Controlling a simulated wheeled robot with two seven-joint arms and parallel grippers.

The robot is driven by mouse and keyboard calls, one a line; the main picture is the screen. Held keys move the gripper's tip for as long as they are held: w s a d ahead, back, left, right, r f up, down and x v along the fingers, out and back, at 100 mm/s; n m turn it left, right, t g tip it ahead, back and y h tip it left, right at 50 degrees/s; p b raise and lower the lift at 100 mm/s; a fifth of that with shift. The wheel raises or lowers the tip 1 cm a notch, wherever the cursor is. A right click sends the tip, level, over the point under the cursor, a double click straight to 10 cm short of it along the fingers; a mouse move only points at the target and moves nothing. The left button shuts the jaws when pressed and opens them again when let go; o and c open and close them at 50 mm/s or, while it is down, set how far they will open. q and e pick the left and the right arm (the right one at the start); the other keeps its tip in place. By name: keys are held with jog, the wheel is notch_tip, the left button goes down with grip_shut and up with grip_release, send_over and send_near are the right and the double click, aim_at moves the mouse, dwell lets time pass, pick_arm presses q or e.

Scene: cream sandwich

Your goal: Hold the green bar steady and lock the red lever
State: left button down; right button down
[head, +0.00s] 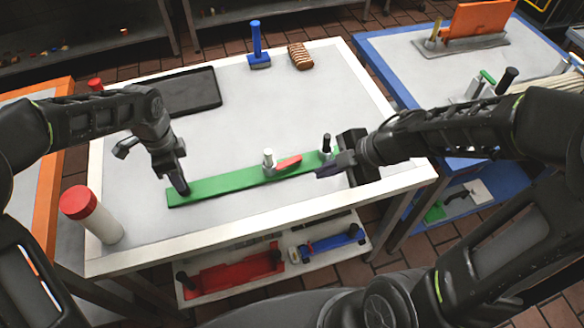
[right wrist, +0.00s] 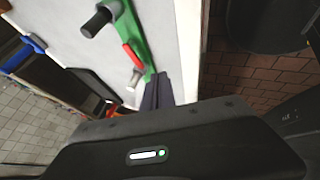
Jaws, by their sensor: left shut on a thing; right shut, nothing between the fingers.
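The green bar (head: 222,184) lies across the front half of the white table; it also shows in the right wrist view (right wrist: 131,28). The red lever (head: 289,162) sits on it, pointing right from a white post (head: 268,159); it also shows in the right wrist view (right wrist: 133,56). A black knob (head: 326,143) stands near the bar's right end. My left gripper (head: 182,188) is shut at the bar's left end, hiding what it grips there. My right gripper (head: 320,173) is shut and empty, just right of the lever's tip, near the table's front edge.
A black tray (head: 185,92), a blue-handled tool (head: 258,48) and a brown ridged item (head: 300,56) lie farther back. A red-capped white bottle (head: 92,213) stands front left. The table's middle is clear.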

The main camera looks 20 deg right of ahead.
aim_at(282, 168)
jog(key=x, duration=1)
jog(key=shift+w+a+f, duration=0.1)
jog(key=shift+f, duration=0.05)
jog(key=w, duration=0.2)
jog(key=shift+w+a, duration=0.2)
jog(key=shift+w, duration=0.15)
jog(key=shift+w+a, duration=0.1)
jog(key=shift+w, duration=0.45)
jog(key=shift+w+a, duration=0.5)
jog(key=shift+w, duration=0.35)
pick_arm(q)
jog(key=shift+d+f, duration=0.1)
